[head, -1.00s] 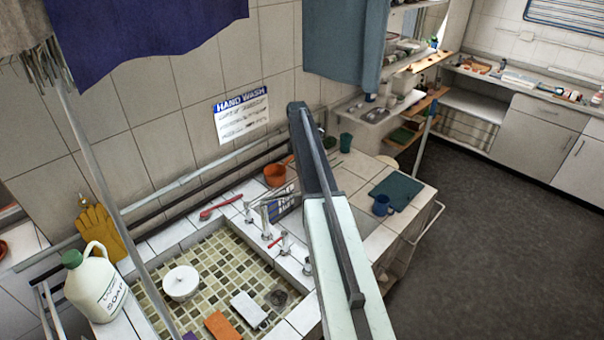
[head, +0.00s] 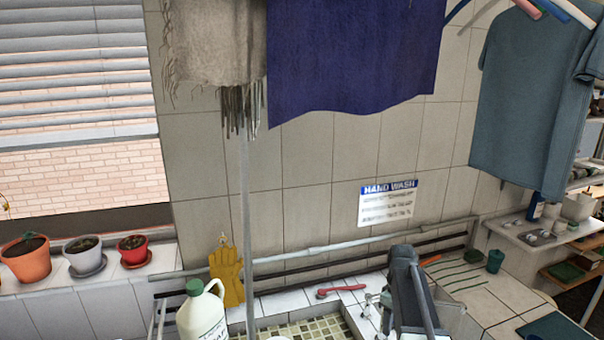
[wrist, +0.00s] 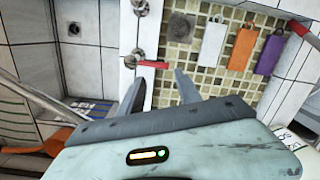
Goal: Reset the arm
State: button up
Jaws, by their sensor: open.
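My gripper (wrist: 158,78) shows in the wrist view with its two fingers apart and nothing between them. Beyond the fingertips lie the sink's mosaic floor (wrist: 180,60) and a red piece (wrist: 152,64) by the chrome taps. I cannot tell whether the fingers touch anything. In the head view my arm (head: 412,290) rises from the bottom edge, right of centre, in front of the counter. The fingers cannot be made out there.
White (wrist: 213,42), orange (wrist: 243,48) and purple (wrist: 270,55) blocks lie in the sink. A soap bottle (head: 203,318) stands at the sink's left. Yellow gloves (head: 227,275) hang behind it. Potted plants (head: 85,255) line the sill. Cloths (head: 350,60) and a shirt (head: 530,100) hang above.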

jog(key=s+a+f+m+t+b, duration=0.1)
jog(key=s+a+f+m+b, duration=0.4)
jog(key=s+a, duration=0.7)
notch_tip(320, 180, down, 3)
jog(key=shift+s+r+m+b, duration=0.3)
jog(key=shift+s+m, duration=0.35)
jog(key=shift+m, duration=0.55)
jog(key=shift+a+f, duration=0.1)
jog(key=shift+c, duration=0.5)
